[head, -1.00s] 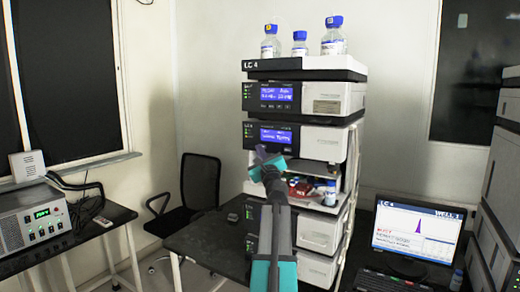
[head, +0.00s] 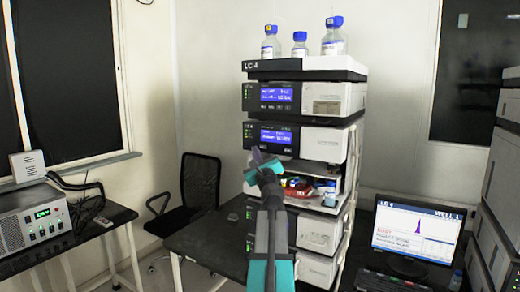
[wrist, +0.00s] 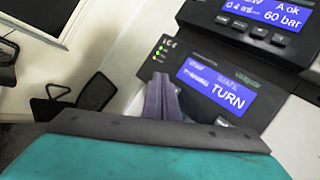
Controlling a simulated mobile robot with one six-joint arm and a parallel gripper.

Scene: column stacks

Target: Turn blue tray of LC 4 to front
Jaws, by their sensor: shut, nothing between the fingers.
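The LC 4 stack (head: 300,68) stands in the middle of the head view. Its open compartment (head: 336,200), below the second display module, holds a red tray (head: 296,191) with small coloured vials at the front. Some bluish items show at its right, but I cannot make out a blue tray clearly; my gripper hides the left part. My gripper (head: 258,156) has its purple fingers shut and empty, in front of the lower display's left side. In the wrist view the fingers (wrist: 161,100) are beside the lower display (wrist: 217,88), which reads TURN. I cannot tell whether they touch the panel.
Solvent bottles (head: 300,44) stand on top of the stack. A monitor (head: 416,236) is at the right, beside another instrument stack (head: 497,190). A black chair (head: 200,180) and dark tables are at the left.

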